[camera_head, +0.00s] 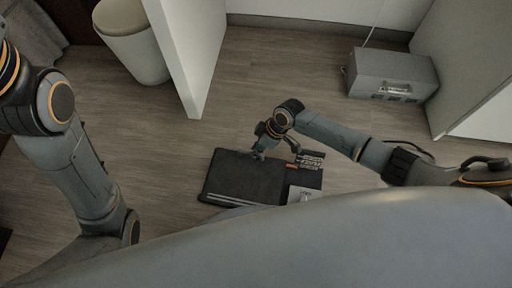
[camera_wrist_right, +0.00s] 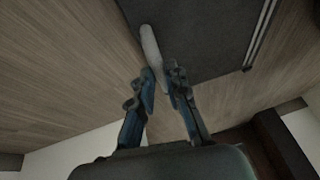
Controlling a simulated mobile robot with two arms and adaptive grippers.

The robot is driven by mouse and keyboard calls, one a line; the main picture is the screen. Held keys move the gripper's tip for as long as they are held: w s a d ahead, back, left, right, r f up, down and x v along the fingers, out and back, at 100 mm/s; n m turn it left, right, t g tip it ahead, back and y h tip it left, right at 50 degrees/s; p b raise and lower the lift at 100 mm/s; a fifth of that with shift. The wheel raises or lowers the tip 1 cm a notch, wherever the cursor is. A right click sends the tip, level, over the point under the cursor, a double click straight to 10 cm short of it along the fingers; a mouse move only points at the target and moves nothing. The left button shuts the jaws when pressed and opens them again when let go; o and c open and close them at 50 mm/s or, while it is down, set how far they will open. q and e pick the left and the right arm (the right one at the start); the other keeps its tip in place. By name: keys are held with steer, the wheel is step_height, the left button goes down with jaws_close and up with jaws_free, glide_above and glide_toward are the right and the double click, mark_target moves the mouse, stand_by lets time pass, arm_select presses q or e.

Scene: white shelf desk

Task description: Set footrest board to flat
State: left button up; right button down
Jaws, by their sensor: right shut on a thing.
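The footrest board (camera_head: 245,178) is a dark panel low over the wood floor in the middle of the head view. It has pale strips along its lower edge, and my body hides part of its near side. Its dark face also shows in the right wrist view (camera_wrist_right: 205,30). I cannot tell its exact tilt. My right gripper (camera_head: 260,154) is at the board's far edge. In the wrist view its fingers (camera_wrist_right: 161,72) close around a pale rounded bar (camera_wrist_right: 149,42) at that edge. My left arm shows at the left, but its gripper is out of view.
Right of the board is a dark part with a printed label (camera_head: 311,160) and a small metal piece (camera_head: 302,194). A white panel (camera_head: 190,55) stands beyond, near a white bin (camera_head: 133,45). A grey box (camera_head: 392,75) lies at the back right. Bare floor lies between.

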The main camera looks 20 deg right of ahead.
steer(key=shift+w+d+f, duration=0.1)
steer(key=shift+w+d, duration=0.05)
steer(key=shift+w, duration=0.05)
steer(key=c, duration=1.3)
jaws_free()
steer(key=shift+f, duration=0.1)
steer(key=shift+c, duration=0.2)
steer(key=v, duration=1.2)
steer(key=shift+s, duration=0.1)
